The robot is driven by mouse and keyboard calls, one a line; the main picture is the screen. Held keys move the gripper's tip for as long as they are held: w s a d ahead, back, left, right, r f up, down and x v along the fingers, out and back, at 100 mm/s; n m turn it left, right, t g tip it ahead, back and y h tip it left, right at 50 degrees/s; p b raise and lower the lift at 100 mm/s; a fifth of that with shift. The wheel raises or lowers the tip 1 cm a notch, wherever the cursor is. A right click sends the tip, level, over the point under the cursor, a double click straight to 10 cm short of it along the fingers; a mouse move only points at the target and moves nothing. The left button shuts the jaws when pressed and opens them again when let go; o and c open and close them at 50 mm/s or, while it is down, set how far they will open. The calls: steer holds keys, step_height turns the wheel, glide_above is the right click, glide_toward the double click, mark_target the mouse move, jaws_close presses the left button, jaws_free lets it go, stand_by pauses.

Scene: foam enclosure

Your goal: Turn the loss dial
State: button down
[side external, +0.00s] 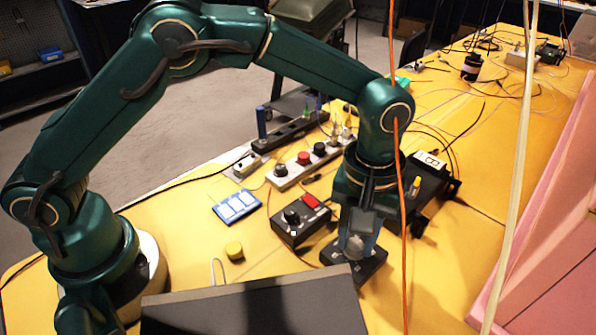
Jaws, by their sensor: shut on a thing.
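My gripper (357,238) points down over a low dark box (372,269) on the yellow table. Its fingers are shut on a pale rounded dial (354,247) on top of that box. The fingers hide part of the dial, and no label on it can be read. A second black box (300,228) with a black knob (291,215) and a red part (310,201) stands just left of it, apart from my gripper.
A dark panel (255,308) stands in front. A blue-and-white pad (236,207) and a yellow round piece (234,250) lie left. A strip with several knobs (303,158) is behind. An orange cable (402,220) hangs close right of my gripper. Pink foam (560,250) bounds the right.

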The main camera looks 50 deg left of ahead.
mark_target(355, 243)
steer(key=m, duration=0.6)
steer(key=shift+m, duration=0.3)
steer(key=m, duration=0.5)
steer(key=shift+r, duration=0.1)
steer(key=shift+m, duration=0.3)
steer(key=c, duration=0.6)
jaws_free()
steer(key=shift+r, duration=2.55)
